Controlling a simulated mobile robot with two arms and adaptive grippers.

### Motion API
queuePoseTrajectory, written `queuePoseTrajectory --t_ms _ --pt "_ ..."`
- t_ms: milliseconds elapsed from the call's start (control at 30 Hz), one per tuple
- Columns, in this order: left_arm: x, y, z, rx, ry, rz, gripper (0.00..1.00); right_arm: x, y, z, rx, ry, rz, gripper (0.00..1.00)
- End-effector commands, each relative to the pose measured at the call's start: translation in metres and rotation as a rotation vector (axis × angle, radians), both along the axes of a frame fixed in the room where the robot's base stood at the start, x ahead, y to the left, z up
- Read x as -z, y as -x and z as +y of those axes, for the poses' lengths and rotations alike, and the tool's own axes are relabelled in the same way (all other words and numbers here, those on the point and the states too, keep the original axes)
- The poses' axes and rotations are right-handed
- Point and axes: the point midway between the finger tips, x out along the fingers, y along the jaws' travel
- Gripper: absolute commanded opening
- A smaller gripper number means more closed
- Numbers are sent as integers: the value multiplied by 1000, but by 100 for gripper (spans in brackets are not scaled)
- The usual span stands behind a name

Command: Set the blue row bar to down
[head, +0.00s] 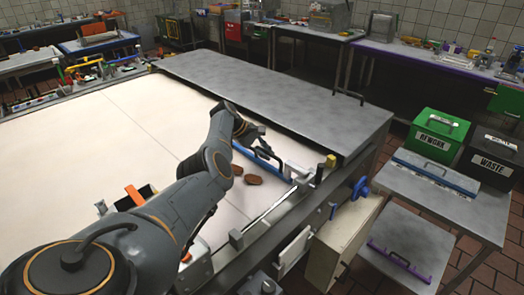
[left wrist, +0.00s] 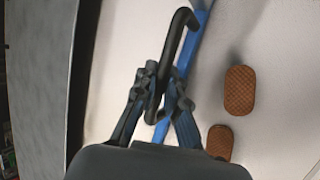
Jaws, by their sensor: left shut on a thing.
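The blue row bar (head: 274,168) lies across the near right part of the cream-white belt. It also shows in the left wrist view (left wrist: 190,50), running behind my fingers. It carries a black handle (left wrist: 183,20). My left gripper (head: 256,142) is at the bar, and in the left wrist view my left gripper (left wrist: 163,88) is shut on the black handle. Two brown biscuits (head: 253,180) (left wrist: 239,90) lie on the belt beside the bar. Whether the bar touches the belt is hard to tell. My right gripper is out of view.
A grey metal cover (head: 270,95) spans the belt beyond the bar. At right stand a green REWORK box (head: 437,135), a black WASTE box (head: 490,160) and a side table with a blue-edged grey piece (head: 436,172). A blue knob (head: 360,188) is on the machine's side.

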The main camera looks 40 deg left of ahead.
Motion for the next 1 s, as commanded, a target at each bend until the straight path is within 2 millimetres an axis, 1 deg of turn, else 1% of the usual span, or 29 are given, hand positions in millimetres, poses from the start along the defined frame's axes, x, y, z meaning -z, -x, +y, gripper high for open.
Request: queuePoseTrajectory --t_ms 33,200,500,533,567,600,633,1000 --pt "3 0 0 -2 5 2 0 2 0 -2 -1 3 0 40" --pt "5 1 -3 0 18 4 0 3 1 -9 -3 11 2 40" --pt "6 1 -4 2 20 8 0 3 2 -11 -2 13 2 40" --pt "6 1 -5 3 21 8 17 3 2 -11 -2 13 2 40" --pt "6 1 -5 3 20 9 24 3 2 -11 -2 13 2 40" --pt "6 1 -4 3 19 8 32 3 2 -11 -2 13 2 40" --pt "6 1 -4 3 19 7 36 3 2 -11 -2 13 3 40" --pt "2 2 -1 0 17 3 36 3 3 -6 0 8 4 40"
